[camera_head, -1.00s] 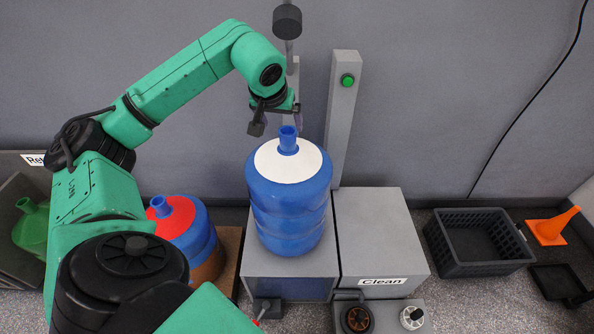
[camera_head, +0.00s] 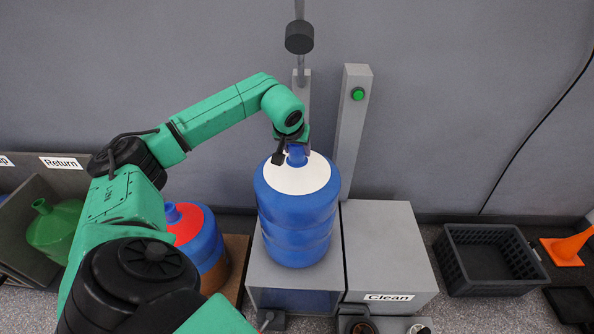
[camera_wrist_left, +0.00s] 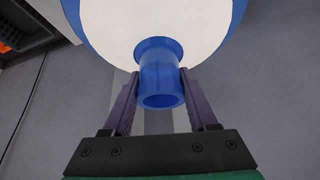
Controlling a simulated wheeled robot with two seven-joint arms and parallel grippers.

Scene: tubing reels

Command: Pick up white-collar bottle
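The white-collar bottle (camera_head: 297,215) is a large blue jug with a white top around a blue neck. It stands upright on a grey block in the head view. In the left wrist view its white collar (camera_wrist_left: 155,20) and its neck (camera_wrist_left: 160,85) fill the upper middle. My left gripper (camera_wrist_left: 159,72) has one finger on each side of the neck, with narrow gaps showing, so it looks open. In the head view my left gripper (camera_head: 288,152) is low at the neck, partly hiding it. My right gripper is not in view.
A red-collar blue bottle (camera_head: 193,236) stands to the left, partly behind my arm. A green bottle (camera_head: 55,230) lies in a bin further left. A grey box labelled Clean (camera_head: 385,250) adjoins the bottle's stand, with a post (camera_head: 352,130) behind. A black crate (camera_head: 490,262) is at right.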

